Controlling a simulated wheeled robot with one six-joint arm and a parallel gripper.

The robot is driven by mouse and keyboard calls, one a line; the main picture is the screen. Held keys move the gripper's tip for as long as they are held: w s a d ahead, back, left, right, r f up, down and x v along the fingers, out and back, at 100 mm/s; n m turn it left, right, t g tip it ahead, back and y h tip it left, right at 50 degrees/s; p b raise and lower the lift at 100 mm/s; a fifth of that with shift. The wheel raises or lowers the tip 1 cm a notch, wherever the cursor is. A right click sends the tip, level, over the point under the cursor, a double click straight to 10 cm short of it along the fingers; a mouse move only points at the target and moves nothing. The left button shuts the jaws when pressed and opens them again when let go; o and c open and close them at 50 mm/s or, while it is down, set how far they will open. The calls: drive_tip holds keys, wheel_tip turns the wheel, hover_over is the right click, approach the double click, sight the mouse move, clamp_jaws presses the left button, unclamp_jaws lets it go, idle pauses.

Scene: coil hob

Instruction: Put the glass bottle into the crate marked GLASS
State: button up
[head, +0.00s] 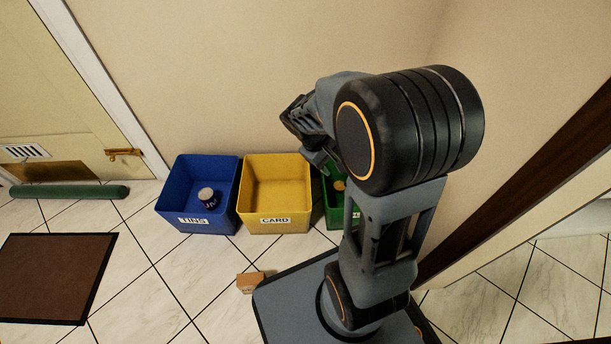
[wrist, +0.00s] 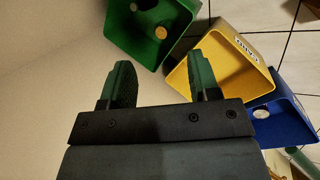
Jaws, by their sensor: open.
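A green crate (head: 331,214) stands at the right end of the crate row, largely hidden behind my arm in the head view. Its label is mostly covered, so I cannot read GLASS on it. In the wrist view the green crate (wrist: 122,32) is beyond my fingertips. A round tan thing (wrist: 160,32) shows inside it, with a pale thing (wrist: 146,4) at the picture's top edge; I cannot tell whether either belongs to the glass bottle. My gripper (wrist: 161,62) is open, with nothing seen between its fingers. In the head view my gripper (head: 312,150) is raised near the wall.
The yellow CARD crate (head: 275,222) looks empty. The blue TINS crate (head: 180,216) holds a dark tin (head: 208,199) with a pale top. A small brown carton (head: 250,282) lies on the tiles beside my base. A brown mat (head: 55,278) and green roll (head: 70,191) lie left.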

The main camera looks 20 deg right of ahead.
drive_tip(key=s+a+r+m+t+y, duration=0.3)
drive_tip(key=s+a+r+y, duration=0.2)
drive_tip(key=a, duration=0.5)
drive_tip(key=shift+s+a+r+t, duration=0.25)
drive_tip(key=shift+s+r+t, duration=0.15)
drive_tip(key=shift+s+r, duration=0.35)
drive_tip(key=shift+s, duration=0.1)
